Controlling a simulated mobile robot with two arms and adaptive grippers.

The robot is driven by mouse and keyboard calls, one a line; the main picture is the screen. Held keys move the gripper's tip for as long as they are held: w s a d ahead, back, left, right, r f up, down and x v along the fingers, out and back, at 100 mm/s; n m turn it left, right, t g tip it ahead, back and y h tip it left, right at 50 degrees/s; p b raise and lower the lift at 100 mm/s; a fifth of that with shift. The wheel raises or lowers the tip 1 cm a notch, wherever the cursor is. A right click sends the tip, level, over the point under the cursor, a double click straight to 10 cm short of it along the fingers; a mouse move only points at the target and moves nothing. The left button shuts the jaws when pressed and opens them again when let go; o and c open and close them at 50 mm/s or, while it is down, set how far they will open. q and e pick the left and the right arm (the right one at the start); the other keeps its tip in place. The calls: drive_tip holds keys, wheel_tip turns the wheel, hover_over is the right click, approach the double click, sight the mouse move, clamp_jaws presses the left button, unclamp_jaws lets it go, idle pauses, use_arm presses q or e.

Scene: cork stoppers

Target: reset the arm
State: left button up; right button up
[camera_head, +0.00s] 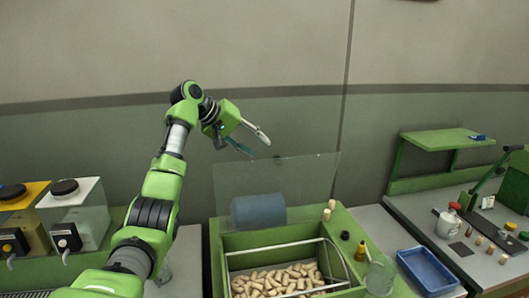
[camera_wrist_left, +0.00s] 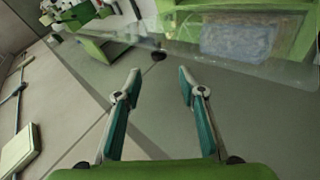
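My left arm (camera_head: 158,190) comes in from the lower left in the head view, bent at a raised elbow. My left gripper (camera_head: 256,146) is held high in front of the wall, above the green cork bin (camera_head: 220,262). Its two fingers are spread apart. In the left wrist view the gripper (camera_wrist_left: 158,76) is open, with nothing between the fingers. My right gripper is not in view.
A clear panel (camera_head: 300,180) stands behind the bin of corks (camera_head: 275,281), with a blue roll (camera_head: 258,211) by it. A blue tray (camera_head: 428,271) lies right of the bin. Dispensers (camera_head: 75,215) stand at left; a green bench (camera_head: 440,141) is at right.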

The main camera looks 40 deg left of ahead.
use_arm(q)
drive_tip(key=shift+s+r, duration=0.3)
drive_tip(key=shift+a, duration=0.1)
